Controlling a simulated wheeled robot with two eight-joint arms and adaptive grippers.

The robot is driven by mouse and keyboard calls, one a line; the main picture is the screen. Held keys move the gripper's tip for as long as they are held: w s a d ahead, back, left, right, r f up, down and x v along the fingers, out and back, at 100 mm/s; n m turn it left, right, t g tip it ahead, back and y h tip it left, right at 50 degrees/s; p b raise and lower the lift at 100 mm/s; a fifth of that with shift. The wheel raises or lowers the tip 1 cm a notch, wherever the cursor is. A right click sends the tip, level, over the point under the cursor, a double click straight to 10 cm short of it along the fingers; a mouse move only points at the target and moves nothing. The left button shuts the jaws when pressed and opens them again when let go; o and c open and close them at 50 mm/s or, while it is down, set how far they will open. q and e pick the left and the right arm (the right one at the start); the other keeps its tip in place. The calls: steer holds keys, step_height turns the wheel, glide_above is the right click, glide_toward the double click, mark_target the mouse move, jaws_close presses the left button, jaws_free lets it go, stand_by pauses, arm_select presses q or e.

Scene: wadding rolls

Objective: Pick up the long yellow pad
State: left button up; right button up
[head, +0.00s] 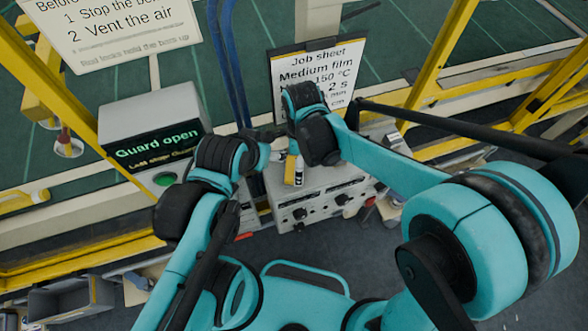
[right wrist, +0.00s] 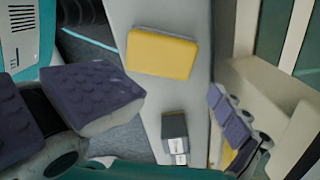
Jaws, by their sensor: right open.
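A yellow pad (right wrist: 162,53) lies on a pale grey surface in the upper middle of the right wrist view. My right gripper (right wrist: 176,97) is open, with its dark studded finger pads wide apart. The pad appears beyond the gap between them, not held. In the head view a small yellow piece (head: 289,170) shows on the grey control box below my right wrist. I cannot tell whether it is the same pad. My left gripper (head: 268,137) is beside my right wrist, and its fingers are too hidden to read.
A dark block with a white end (right wrist: 175,135) lies near the pad in the right wrist view. The control box (head: 310,200) has knobs and a red button. A job sheet (head: 318,75) stands behind it. A "Guard open" panel (head: 155,135) is at left, and yellow rails frame the machine.

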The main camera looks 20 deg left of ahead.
step_height(320, 180, down, 4)
steer(key=shift+d+r, duration=0.15)
steer(key=shift+r, duration=0.1)
steer(key=shift+c, duration=0.3)
steer(key=shift+s, duration=0.1)
steer(key=c, duration=1.4)
steer(key=shift+o, duration=0.2)
steer(key=shift+r, duration=0.15)
